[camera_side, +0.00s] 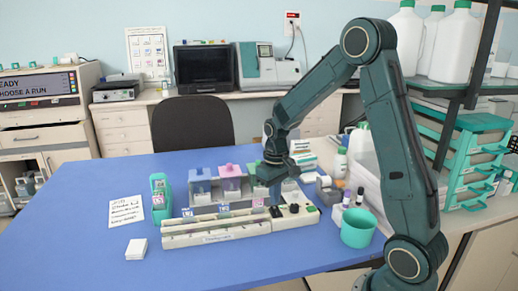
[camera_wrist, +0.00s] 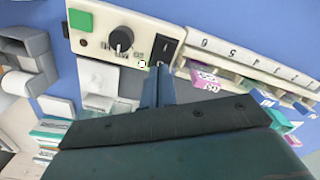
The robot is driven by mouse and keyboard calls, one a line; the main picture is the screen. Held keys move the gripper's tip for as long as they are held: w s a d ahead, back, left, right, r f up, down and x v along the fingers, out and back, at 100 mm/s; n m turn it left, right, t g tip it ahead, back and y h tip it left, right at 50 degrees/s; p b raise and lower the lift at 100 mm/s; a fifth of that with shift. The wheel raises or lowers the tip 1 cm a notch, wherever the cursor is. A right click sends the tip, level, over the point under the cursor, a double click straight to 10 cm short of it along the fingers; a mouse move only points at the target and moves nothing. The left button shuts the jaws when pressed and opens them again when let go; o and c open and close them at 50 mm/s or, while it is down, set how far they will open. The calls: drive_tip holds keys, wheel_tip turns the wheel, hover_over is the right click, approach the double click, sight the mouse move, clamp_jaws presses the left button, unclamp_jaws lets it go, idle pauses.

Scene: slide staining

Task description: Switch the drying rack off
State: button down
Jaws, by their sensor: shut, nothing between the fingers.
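The drying rack (camera_side: 215,238) is a long, pale, slotted unit on the blue table, with a control panel (camera_wrist: 100,45) at its right end in the side view. The panel carries a black rocker switch (camera_wrist: 163,50), a black knob (camera_wrist: 121,38) and a green button (camera_wrist: 80,20). The knob also shows in the side view (camera_side: 294,208). My gripper (camera_wrist: 159,76) is shut and empty, pointing down, with its fingertips close by the rocker switch. I cannot tell whether they touch it. The switch's lower end is close to the fingertips, and its position is unclear.
Staining jars with blue, pink and green lids (camera_side: 230,180) stand behind the rack. A teal cup (camera_side: 357,228) and small bottles stand right of it. A teal slide holder (camera_side: 160,198), a note (camera_side: 126,211) and white cards (camera_side: 136,249) lie left. The front table is clear.

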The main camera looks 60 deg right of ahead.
sight(275, 208)
drive_tip(key=shift+f, duration=0.9)
idle(0.8)
drive_tip(key=shift+r, duration=3.5)
drive_tip(key=s+a+r+n+t, duration=0.2)
drive_tip(key=s+a+r+t, duration=0.1)
drive_tip(key=s+a+r, duration=0.55)
drive_tip(key=s+a+r+n+t, duration=0.1)
drive_tip(key=s+a+r+t, duration=0.1)
drive_tip(key=s+a, duration=0.4)
drive_tip(key=shift+s+a+r+t, duration=0.25)
drive_tip(key=shift+s+r, duration=0.35)
drive_tip(key=shift+s, duration=1.05)
